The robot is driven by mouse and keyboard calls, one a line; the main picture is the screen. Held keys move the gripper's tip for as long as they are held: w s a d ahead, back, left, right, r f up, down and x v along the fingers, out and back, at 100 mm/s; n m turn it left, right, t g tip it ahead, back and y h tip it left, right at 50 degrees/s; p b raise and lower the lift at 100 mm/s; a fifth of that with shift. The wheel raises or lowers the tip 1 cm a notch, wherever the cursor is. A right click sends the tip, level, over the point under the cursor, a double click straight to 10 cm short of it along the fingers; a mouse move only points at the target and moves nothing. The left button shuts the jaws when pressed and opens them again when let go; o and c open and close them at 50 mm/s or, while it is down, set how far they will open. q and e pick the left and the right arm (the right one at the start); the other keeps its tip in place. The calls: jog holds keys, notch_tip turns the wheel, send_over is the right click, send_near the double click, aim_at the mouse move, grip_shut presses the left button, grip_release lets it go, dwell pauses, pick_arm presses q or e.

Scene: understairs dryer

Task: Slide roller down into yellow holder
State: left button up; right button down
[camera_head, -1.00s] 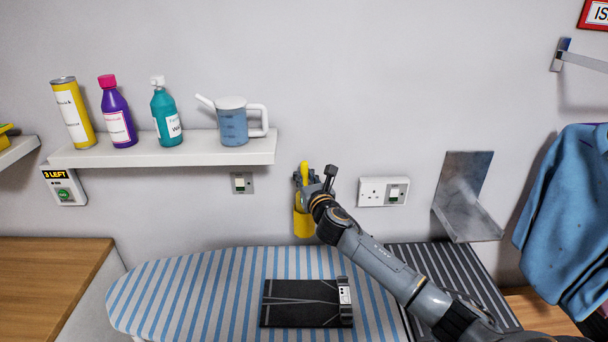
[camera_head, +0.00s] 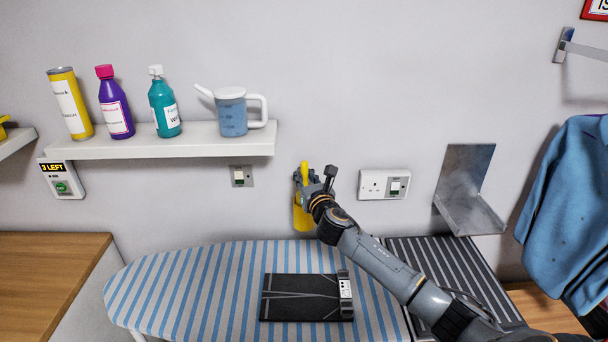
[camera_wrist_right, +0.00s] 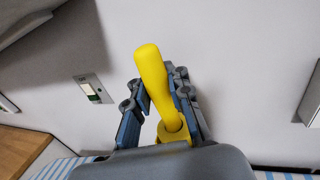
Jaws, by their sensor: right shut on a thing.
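The roller shows as a yellow handle (camera_wrist_right: 152,78) in the right wrist view, standing up and slightly tilted. My right gripper (camera_wrist_right: 160,92) is shut on it, with a finger on each side. In the head view the same handle (camera_head: 304,167) sticks up just above my right gripper (camera_head: 307,180). The yellow holder (camera_head: 302,218) is on the wall directly below the gripper. The roller's lower part is hidden, so I cannot tell how deep it sits in the holder. My left gripper is not in view.
A striped ironing board (camera_head: 210,285) lies below, with a dark flat pad (camera_head: 300,298) on it. A white shelf (camera_head: 170,146) with bottles and a jug is at upper left. A socket (camera_head: 384,184) and a metal bracket (camera_head: 468,190) are to the right.

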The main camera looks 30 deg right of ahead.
jog(key=shift+f, duration=0.35)
jog(key=c, duration=1.1)
grip_release()
jog(key=shift+s, duration=0.1)
jog(key=v, duration=1.2)
